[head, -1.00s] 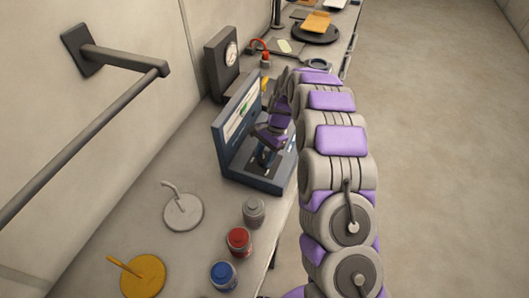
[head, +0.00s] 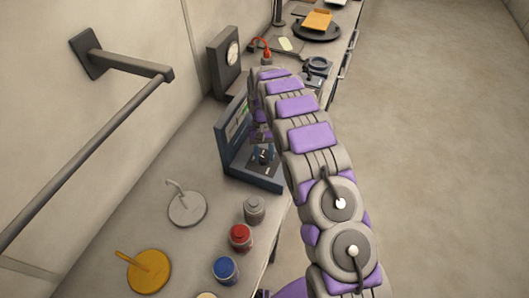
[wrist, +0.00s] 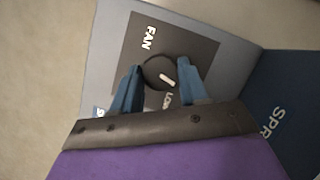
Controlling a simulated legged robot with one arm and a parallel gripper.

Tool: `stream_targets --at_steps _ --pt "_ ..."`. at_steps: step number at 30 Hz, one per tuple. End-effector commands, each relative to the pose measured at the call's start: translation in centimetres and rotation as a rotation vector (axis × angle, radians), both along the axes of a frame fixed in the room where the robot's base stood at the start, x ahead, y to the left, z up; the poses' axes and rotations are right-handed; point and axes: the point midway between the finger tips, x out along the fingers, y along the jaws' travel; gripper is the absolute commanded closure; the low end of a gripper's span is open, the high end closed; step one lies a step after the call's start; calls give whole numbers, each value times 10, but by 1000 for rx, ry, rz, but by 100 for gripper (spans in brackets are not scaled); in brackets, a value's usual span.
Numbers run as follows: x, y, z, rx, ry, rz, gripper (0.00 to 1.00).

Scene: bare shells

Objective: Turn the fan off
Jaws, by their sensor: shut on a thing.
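The fan knob (wrist: 153,72) is a round dark knob with a white mark. It sits on a dark plate (wrist: 200,47) lettered "FAN" in the wrist view. The white mark points to the lower right there, near lettering that looks like "LOW", partly hidden by my gripper. My gripper (wrist: 161,68) has its two blue fingers on either side of the knob and is shut on it. In the head view the blue-grey panel unit (head: 236,168) stands on the bench, with my arm reaching over it and hiding part of its base.
A grey jar (head: 254,210), a red jar (head: 240,237) and a blue jar (head: 225,269) stand along the bench's front edge. A white disc (head: 187,209) and a yellow disc (head: 149,272) lie nearby. A wall rail (head: 90,146) runs at left. The floor at right is clear.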

Motion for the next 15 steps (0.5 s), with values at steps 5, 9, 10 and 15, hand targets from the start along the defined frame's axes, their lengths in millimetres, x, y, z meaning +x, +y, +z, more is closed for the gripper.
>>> stream_targets --at_steps 5,9,10,15 --pt "1 1 1 1 -5 129 87" --pt "1 1 1 1 -5 204 87" --pt "1 2 1 0 -5 218 87" --pt "1 2 0 0 -4 273 87"
